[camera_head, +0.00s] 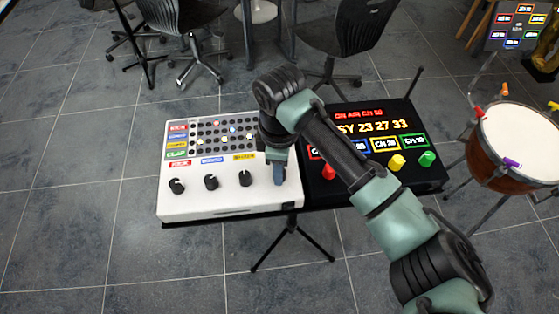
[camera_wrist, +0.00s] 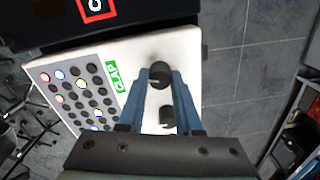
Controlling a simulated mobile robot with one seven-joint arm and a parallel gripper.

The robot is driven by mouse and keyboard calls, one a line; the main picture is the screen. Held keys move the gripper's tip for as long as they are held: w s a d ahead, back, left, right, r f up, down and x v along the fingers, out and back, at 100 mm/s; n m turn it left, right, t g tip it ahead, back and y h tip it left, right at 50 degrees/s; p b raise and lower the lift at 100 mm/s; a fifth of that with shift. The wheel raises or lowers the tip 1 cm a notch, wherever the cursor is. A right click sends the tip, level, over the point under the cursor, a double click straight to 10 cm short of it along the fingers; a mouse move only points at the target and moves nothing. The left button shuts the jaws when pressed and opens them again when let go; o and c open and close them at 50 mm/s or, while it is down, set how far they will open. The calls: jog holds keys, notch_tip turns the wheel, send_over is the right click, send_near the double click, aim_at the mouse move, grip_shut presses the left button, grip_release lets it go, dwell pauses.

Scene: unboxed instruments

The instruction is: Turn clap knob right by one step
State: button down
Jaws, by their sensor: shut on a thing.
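The clap knob (camera_wrist: 160,76) is a round black knob with a pale pointer mark, on the white instrument box (camera_head: 230,208). It stands beside the green CLAP label (camera_wrist: 117,77) in the wrist view. My gripper (camera_wrist: 161,73) is shut on it, one blue finger on each side. In the head view my gripper (camera_head: 279,182) points down at the right end of the knob row and hides this knob. Three other black knobs show to its left: one under a red label (camera_head: 177,186), one under a blue label (camera_head: 211,182), one under a yellow label (camera_head: 245,178).
A grid of round buttons (camera_head: 222,134) lies behind the knobs. A black box (camera_head: 425,179) with lit displays and coloured knobs adjoins on the right, partly behind my arm. A drum (camera_head: 515,140) stands at far right. Chairs (camera_head: 190,20) are behind; the tiled floor in front is mostly clear.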

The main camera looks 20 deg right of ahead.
jog(key=shift+r+m+p, duration=0.1)
jog(key=shift+m+p, duration=1)
jog(key=shift+m, duration=0.2)
jog(key=c, duration=0.6)
grip_release()
notch_tip(320, 180, up, 13)
jog(key=shift+f+p, duration=0.1)
jog(key=shift+p, duration=0.65)
